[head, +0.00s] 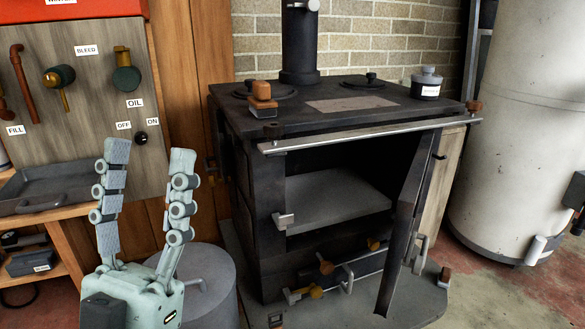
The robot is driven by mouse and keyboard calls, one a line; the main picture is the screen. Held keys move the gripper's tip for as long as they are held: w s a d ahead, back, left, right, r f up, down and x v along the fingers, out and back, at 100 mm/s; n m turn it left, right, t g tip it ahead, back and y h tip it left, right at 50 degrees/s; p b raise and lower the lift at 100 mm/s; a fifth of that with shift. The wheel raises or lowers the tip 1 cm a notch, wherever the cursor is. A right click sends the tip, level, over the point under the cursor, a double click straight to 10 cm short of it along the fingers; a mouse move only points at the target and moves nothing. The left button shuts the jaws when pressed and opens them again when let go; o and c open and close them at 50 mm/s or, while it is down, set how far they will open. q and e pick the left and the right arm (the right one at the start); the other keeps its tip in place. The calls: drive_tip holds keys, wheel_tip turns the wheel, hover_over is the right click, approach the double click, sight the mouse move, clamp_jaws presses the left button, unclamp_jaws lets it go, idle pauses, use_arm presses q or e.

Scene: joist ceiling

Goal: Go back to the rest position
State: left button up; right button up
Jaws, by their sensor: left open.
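My left gripper (146,170) is at the lower left of the head view, fingers pointing up and spread apart, with nothing between them. It is in front of the wooden valve panel and left of the black stove (240,190), apart from both as far as I can tell. My right gripper is not in view. The stove door (408,215) stands open toward me on the right side of the firebox opening. The firebox shelf (335,205) inside looks empty.
A grey lidded drum (215,275) stands behind and right of my gripper. A valve panel (88,95) with a dark tray (55,187) is at left. A large white tank (515,130) stands at right. Red-grey floor (500,295) is free at lower right.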

use_arm(q)
drive_tip(key=w+f+n+g+y+p, duration=0.2)
drive_tip(key=w+f+g+y+p, duration=0.4)
drive_tip(key=w+f, duration=0.5)
drive_tip(key=w+a+f+g+y+p, duration=0.1)
drive_tip(key=a+f+g+p, duration=0.15)
drive_tip(key=f, duration=0.25)
drive_tip(key=w+a+f+g+y+p, duration=0.1)
drive_tip(key=w+f+g+y, duration=0.1)
drive_tip(key=f+g, duration=0.3)
drive_tip(key=s+a+f+g+y+p, duration=0.1)
drive_tip(key=s+a+f+g+p, duration=0.1)
drive_tip(key=s+a+f+g, duration=0.2)
drive_tip(key=s+a+f+n+g+y+p, duration=0.1)
drive_tip(key=s+a+f+g+p, duration=0.2)
drive_tip(key=s+f, duration=0.6)
drive_tip(key=s+a+f+n+g+y+p, duration=0.1)
drive_tip(key=s+a+f+g+y+p, duration=0.1)
drive_tip(key=s+a+f+g, duration=0.2)
wheel_tip(320, 180, down, 3)
drive_tip(key=shift+s+a+r+g, duration=0.1)
drive_tip(key=shift+s+a+g, duration=0.35)
drive_tip(key=shift+s, duration=0.8)
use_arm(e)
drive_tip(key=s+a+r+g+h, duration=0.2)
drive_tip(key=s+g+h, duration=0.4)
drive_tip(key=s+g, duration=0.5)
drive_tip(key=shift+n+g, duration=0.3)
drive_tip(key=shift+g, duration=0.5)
